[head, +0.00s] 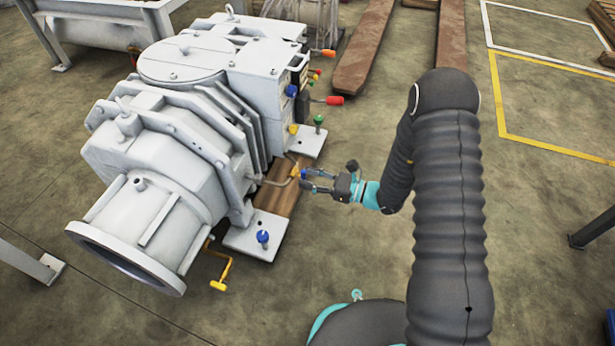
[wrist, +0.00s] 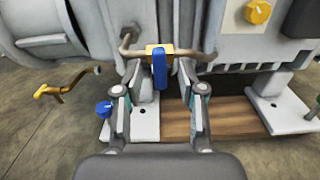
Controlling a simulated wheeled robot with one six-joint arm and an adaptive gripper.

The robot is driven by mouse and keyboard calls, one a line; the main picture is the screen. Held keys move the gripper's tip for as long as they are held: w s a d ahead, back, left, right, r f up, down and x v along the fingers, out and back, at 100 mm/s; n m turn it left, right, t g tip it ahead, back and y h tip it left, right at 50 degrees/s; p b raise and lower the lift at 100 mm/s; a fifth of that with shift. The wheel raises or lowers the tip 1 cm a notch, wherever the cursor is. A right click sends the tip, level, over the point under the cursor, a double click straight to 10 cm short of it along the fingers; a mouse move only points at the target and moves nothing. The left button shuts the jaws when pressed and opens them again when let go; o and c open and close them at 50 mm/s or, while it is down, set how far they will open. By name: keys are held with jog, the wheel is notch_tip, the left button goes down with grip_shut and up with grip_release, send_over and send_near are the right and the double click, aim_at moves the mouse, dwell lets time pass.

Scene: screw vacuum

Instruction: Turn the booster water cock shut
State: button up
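A cock with a blue lever (wrist: 160,70) on a yellow body (wrist: 153,50) sits on a thin pipe (wrist: 190,54) low on the grey machine. No label shows that it is the booster water cock. In the wrist view the lever looks upright, across the pipe's run. My gripper (wrist: 160,98) is open, one finger on each side of the lever; I cannot tell whether either touches it. In the head view my gripper (head: 304,180) is beside the machine's lower side, and its fingers partly hide the cock.
The grey vacuum machine (head: 180,150) stands on a wooden beam (head: 275,200) with white foot plates. A blue knob (head: 263,237), a green knob (head: 318,120), a yellow crank (head: 218,285) and red-ended levers (head: 335,100) are nearby.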

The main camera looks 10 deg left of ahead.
jog(key=d, duration=1.1)
jog(key=shift+s+d, duration=0.2)
jog(key=shift+s, duration=0.25)
jog(key=s+f+n+g+h, duration=0.3)
jog(key=s+n+g, duration=0.15)
jog(key=s, duration=0.35)
jog(key=s+d+r+n+g+h+p, duration=0.1)
jog(key=s+d+r+n+g+h, duration=0.2)
jog(key=s+d+r+n+h, duration=0.25)
jog(key=s+d+r+n+t+h+p, duration=0.1)
jog(key=d+r+n+t+h+p, duration=0.25)
jog(key=r, duration=0.55)
jog(key=s+d+r+n+t+h, duration=0.2)
jog(key=d+r+n+h, duration=0.2)
jog(key=d+r, duration=0.45)
jog(key=s+r+t+h+p, duration=0.1)
jog(key=s+r+t, duration=0.1)
jog(key=r, duration=0.7)
jog(key=s+r+n+t+h+p, duration=0.1)
jog(key=r+t, duration=0.3)
jog(key=r, duration=0.5)
jog(key=shift+s+d+p, duration=0.4)
jog(key=shift+s+p, duration=0.25)
jog(key=shift+p, duration=0.15)
